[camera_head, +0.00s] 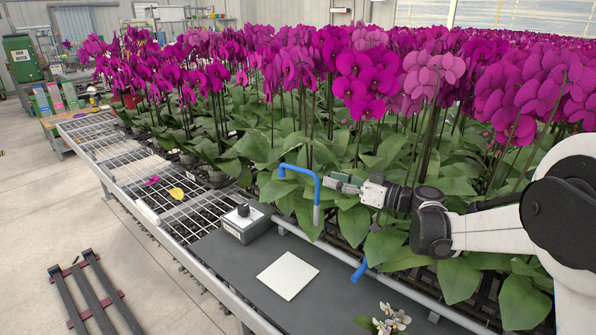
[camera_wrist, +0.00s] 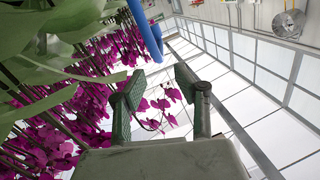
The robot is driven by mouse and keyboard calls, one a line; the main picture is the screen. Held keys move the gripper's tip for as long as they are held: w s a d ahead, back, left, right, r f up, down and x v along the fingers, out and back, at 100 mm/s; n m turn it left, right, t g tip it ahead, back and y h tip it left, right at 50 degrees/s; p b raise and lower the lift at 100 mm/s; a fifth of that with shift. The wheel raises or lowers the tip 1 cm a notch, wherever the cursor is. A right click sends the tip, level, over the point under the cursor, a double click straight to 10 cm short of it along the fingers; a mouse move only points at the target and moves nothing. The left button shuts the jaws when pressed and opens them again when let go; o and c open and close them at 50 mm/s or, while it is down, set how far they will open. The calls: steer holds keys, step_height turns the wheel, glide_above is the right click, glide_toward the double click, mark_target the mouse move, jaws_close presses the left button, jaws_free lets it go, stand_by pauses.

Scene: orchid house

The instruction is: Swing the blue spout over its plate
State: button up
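The blue spout (camera_head: 303,173) is a bent blue pipe with a grey nozzle hanging at its near end. It stands at the edge of the plants, behind the dark bench top. A square white plate (camera_head: 288,276) lies flat on the bench top, in front of and below the nozzle. My gripper (camera_head: 332,183) is just right of the spout, near the height of its bend. In the wrist view my gripper (camera_wrist: 155,90) has its fingers apart with nothing between them. The blue pipe (camera_wrist: 147,32) shows beyond the fingertips there; no contact is visible.
Dense purple orchids (camera_head: 300,75) crowd behind my gripper.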

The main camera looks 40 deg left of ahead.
mark_target(284, 166)
steer(key=a, duration=0.4)
steer(key=s+a, duration=0.1)
steer(key=a, duration=0.6)
steer(key=shift+s+a, duration=0.25)
steer(key=shift+a, duration=0.05)
jaws_close()
